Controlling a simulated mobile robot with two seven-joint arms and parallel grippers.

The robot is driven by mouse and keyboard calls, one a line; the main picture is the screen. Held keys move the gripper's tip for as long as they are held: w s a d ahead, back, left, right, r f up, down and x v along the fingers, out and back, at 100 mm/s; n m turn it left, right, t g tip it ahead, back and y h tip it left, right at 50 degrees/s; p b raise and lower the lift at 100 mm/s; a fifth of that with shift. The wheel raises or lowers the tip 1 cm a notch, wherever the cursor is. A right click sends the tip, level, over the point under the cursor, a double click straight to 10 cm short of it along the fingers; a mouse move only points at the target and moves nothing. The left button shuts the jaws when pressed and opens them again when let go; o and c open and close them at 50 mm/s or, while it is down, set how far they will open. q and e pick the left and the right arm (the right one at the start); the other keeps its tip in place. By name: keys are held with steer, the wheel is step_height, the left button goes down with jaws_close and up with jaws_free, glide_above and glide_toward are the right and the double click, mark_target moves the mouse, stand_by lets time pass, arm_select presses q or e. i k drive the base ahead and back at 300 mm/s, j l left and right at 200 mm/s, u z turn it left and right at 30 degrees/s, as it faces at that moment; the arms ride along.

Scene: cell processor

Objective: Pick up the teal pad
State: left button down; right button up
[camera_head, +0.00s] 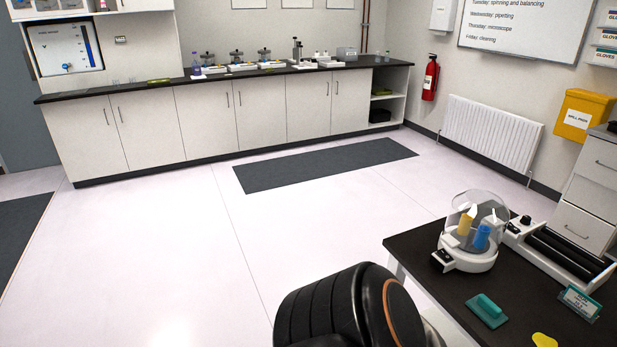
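The teal pad (487,310) lies on the dark table (455,320) at the lower right. It has a flat base with a raised grip on top. Nothing covers it. Neither of my grippers shows. A black ribbed part with an orange ring, which looks like part of my own arm, stands at the bottom centre, left of the table.
A round machine with a clear dome (470,230) stands behind the pad. A black roller device (560,255) is to its right. A small teal-edged sign (580,302) and a yellow piece (544,340) are nearby. Open floor (160,250) lies to the left.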

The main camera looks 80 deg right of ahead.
mark_target(485, 310)
steer(key=z, duration=1.55)
